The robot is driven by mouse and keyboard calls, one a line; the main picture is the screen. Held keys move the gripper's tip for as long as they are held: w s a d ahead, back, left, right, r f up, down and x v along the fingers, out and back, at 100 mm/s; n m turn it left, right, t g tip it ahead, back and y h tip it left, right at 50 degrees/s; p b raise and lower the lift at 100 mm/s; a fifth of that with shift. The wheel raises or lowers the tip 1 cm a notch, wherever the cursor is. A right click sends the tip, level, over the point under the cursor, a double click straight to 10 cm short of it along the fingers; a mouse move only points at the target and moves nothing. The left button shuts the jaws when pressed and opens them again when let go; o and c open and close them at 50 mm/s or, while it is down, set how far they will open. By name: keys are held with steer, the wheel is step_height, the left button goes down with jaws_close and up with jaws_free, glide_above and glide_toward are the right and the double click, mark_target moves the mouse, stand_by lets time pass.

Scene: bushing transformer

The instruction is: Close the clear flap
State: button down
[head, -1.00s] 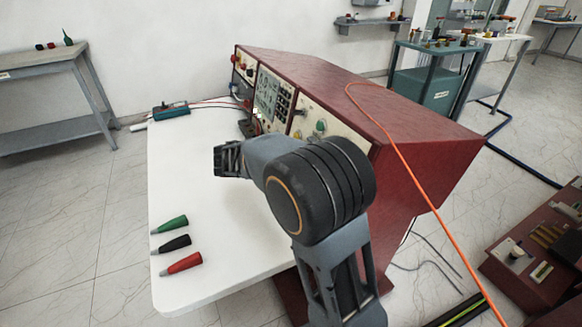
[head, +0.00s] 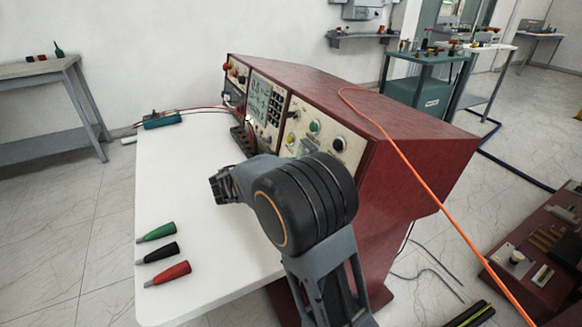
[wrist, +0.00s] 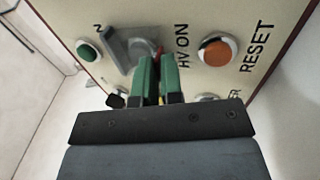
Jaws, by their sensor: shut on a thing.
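The clear flap (wrist: 122,48) shows in the wrist view as a grey, see-through plate on the cream control panel, between a green button and the "HV ON" label. It stands out from the panel at an angle. My gripper (wrist: 159,62), with green fingertips, is at its right edge and shut on it with a narrow gap between the fingers. The exact contact is hidden by the fingers. In the head view the flap (head: 306,147) is small and partly covered by my arm, and my fingertips cannot be made out there.
An orange round button (wrist: 216,50) marked RESET is right of my fingers, and a green button (wrist: 88,51) is left of the flap. In the head view, green, black and red (head: 168,273) plugs lie on the white tabletop (head: 190,215). An orange cable (head: 400,160) hangs over the red console.

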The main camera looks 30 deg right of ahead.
steer(key=c, duration=1.3)
jaws_free()
steer(key=shift+d, duration=0.1)
steer(key=shift+o, duration=0.2)
steer(key=a+p, duration=0.1)
steer(key=a, duration=1.3)
steer(key=shift+p, duration=0.35)
steer(key=shift+d+f, duration=0.1)
steer(key=shift+f, duration=0.05)
